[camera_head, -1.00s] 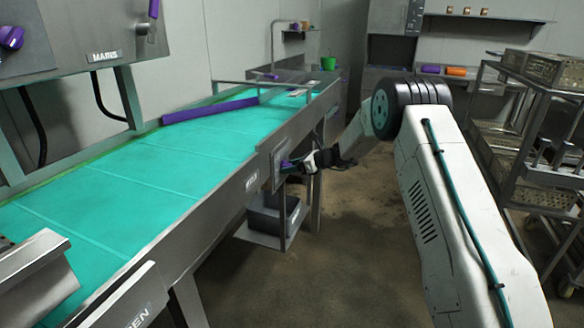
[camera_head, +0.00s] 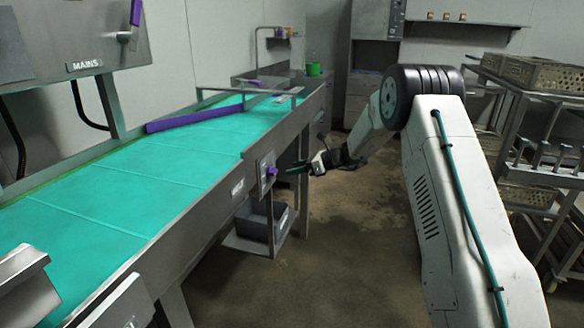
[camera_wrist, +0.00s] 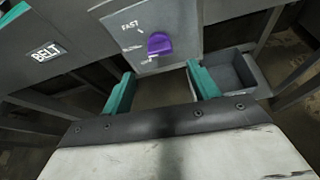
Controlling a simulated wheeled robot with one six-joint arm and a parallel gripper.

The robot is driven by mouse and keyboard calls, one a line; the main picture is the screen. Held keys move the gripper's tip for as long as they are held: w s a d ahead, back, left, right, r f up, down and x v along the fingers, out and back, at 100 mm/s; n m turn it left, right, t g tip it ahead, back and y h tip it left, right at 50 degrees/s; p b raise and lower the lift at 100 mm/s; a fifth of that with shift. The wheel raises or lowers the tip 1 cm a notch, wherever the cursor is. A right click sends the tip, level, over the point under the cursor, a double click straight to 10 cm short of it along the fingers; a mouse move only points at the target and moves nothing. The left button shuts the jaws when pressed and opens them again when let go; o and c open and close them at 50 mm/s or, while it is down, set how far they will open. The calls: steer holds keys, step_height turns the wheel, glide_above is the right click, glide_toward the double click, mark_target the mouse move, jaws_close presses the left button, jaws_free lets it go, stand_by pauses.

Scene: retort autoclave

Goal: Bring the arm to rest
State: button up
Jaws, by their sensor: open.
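My gripper (camera_head: 297,170) is at the end of my white arm, beside the front of the conveyor. In the wrist view my gripper (camera_wrist: 160,90) is open, its two teal fingers apart with nothing between them. Ahead of the fingers is a grey control panel marked FAST with a purple knob (camera_wrist: 160,43). In the head view the purple knob (camera_head: 272,171) is just left of the fingertips, with a small gap between.
The teal conveyor belt (camera_head: 150,172) runs along the left, with a purple bar across it. A grey bin (camera_head: 262,222) sits on a shelf below the panel. A metal rack trolley (camera_head: 515,130) stands at the right. Open floor (camera_head: 345,225) lies between.

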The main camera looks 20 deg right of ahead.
steer(key=s+a+n+g+h, duration=0.1)
steer(key=s+a+n+g, duration=0.2)
steer(key=s+n+g, duration=0.8)
steer(key=s+r+n+t+h, duration=0.1)
steer(key=s+r+n+h, duration=0.2)
steer(key=s, duration=1.2)
steer(key=s+r+n+t+h, duration=0.2)
steer(key=s+r+n, duration=0.5)
steer(key=s, duration=0.9)
steer(key=s+r+n+t+h, duration=0.1)
steer(key=s+r+n+h, duration=0.3)
steer(key=s, duration=1.2)
step_height(320, 180, up, 2)
steer(key=shift+r+n+t+h, duration=0.1)
steer(key=shift+n+t+h, duration=0.3)
steer(key=shift+h, duration=0.2)
